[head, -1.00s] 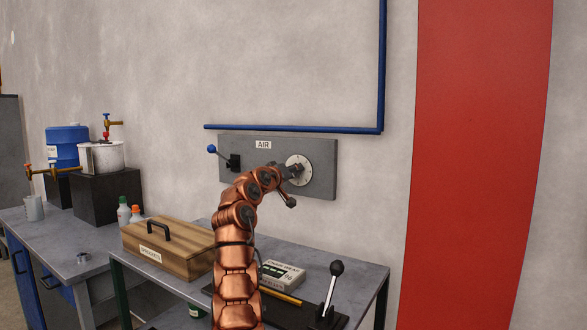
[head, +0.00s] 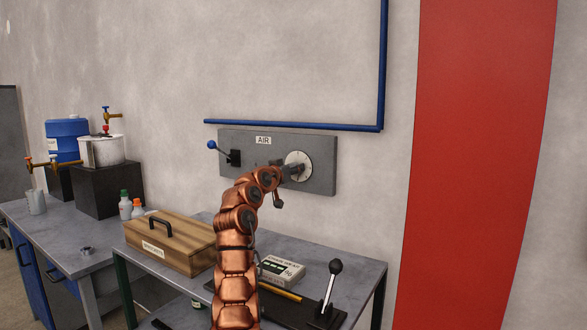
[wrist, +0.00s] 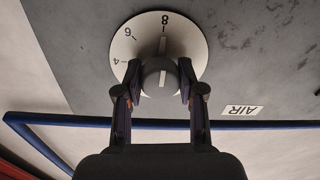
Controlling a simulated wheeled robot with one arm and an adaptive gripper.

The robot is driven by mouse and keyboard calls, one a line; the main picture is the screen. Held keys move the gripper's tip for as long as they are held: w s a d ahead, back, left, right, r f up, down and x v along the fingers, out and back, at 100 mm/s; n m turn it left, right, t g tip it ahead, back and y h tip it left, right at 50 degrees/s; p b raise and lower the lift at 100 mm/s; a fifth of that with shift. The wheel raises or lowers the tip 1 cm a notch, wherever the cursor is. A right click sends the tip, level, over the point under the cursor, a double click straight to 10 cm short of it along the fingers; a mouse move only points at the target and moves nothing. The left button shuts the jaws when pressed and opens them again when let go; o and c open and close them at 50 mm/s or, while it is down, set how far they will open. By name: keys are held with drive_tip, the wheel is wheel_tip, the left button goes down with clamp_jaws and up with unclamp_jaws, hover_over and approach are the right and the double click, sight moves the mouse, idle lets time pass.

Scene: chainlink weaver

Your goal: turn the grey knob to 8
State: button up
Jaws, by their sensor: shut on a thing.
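The grey knob (wrist: 161,75) sits at the centre of a round white dial (wrist: 190,43) on the grey AIR panel. In the wrist view the dial's 8 is at the top, with 6 and 4 to its left. The white line on the knob points up, about in line with the tick at 8. My gripper (wrist: 160,84) is shut on the knob, one finger on each side. In the head view my gripper (head: 289,173) reaches the dial (head: 299,158) from the left and hides most of the knob.
A blue-tipped lever (head: 212,145) is on the panel's left. A blue pipe (head: 290,125) runs above it. Below, a bench holds a wooden box (head: 172,245), a small white box (head: 282,270) and a black-knobbed lever (head: 335,268). Bare wall lies right of the panel.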

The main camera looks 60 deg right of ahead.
idle(0.3)
drive_tip(key=o, duration=1.1)
drive_tip(key=shift+o, duration=0.2)
drive_tip(key=a, duration=0.7)
drive_tip(key=shift+s+a, duration=0.15)
drive_tip(key=shift+s, duration=0.15)
idle(0.4)
